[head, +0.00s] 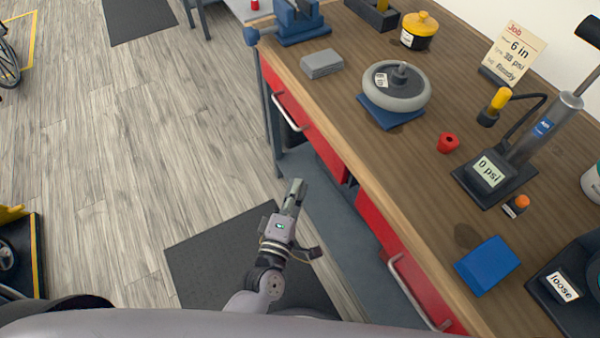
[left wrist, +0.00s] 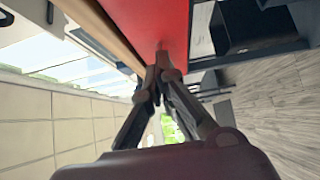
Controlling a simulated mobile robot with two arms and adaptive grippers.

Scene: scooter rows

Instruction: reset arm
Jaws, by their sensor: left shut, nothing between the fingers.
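My left gripper (head: 294,193) is shut and empty in the head view. It is beside the front of the workbench (head: 330,130), lower than the wooden top and over the floor side. In the left wrist view its two fingers (left wrist: 158,62) meet at their tips, with a red drawer front (left wrist: 160,20) beyond them. I cannot tell if the tips touch the drawer. My right gripper is not in view.
On the bench stand a grey wheel on a blue pad (head: 393,112), a pump with a "0 psi" display (head: 488,172), a red cap (head: 447,142) and a blue block (head: 487,265). Drawer handles (head: 290,108) stick out. A dark mat (head: 215,258) lies on open floor at left.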

